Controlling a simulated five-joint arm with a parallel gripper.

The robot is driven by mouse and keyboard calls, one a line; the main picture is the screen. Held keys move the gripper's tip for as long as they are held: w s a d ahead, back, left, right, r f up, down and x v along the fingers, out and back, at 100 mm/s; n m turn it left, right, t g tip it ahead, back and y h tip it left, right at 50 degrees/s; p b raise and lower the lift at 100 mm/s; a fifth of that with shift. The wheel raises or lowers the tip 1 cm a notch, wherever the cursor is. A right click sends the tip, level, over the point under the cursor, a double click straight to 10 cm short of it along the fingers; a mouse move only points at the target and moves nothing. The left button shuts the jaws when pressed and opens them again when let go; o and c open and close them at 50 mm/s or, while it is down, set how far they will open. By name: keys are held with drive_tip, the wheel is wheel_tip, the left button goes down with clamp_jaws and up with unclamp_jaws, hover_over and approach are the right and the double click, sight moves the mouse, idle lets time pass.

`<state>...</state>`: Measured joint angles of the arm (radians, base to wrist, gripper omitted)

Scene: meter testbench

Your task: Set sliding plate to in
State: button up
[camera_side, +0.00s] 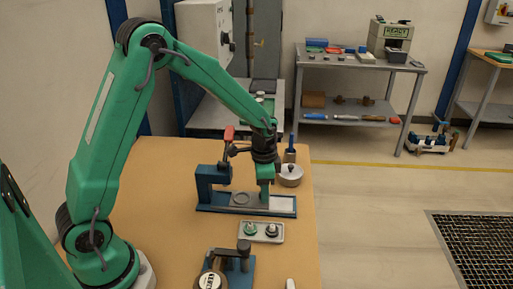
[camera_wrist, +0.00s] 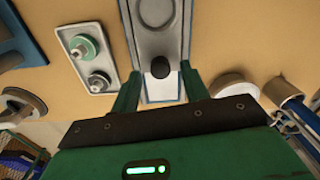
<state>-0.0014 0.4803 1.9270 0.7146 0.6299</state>
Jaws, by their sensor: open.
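The blue fixture (camera_side: 212,185) stands on the table with its upright and red-handled clamp (camera_side: 229,134) at the left. The grey sliding plate (camera_side: 241,198), with a round recess, lies in the fixture's base; it also shows in the wrist view (camera_wrist: 155,42). A pale stretch of track (camera_side: 283,204) is bare at the right end. The plate's dark knob (camera_wrist: 160,71) stands between the two fingers of my gripper (camera_wrist: 160,78). My gripper (camera_side: 265,193) is open and low over the fixture. A finger lies on each side of the knob; contact cannot be told.
A small tray (camera_side: 272,240) with two round parts lies in front of the fixture. A round lidded pot (camera_side: 290,177) and a blue-handled tool (camera_side: 291,143) stand behind my gripper. A blue device with a dial (camera_side: 237,268) is at the table's front. The left of the table is mostly clear.

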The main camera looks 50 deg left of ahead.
sight(247, 199)
drive_tip(key=shift+f, duration=0.55)
clamp_jaws()
drive_tip(key=shift+s+a, duration=1.8)
unclamp_jaws()
drive_tip(key=shift+r, duration=0.15)
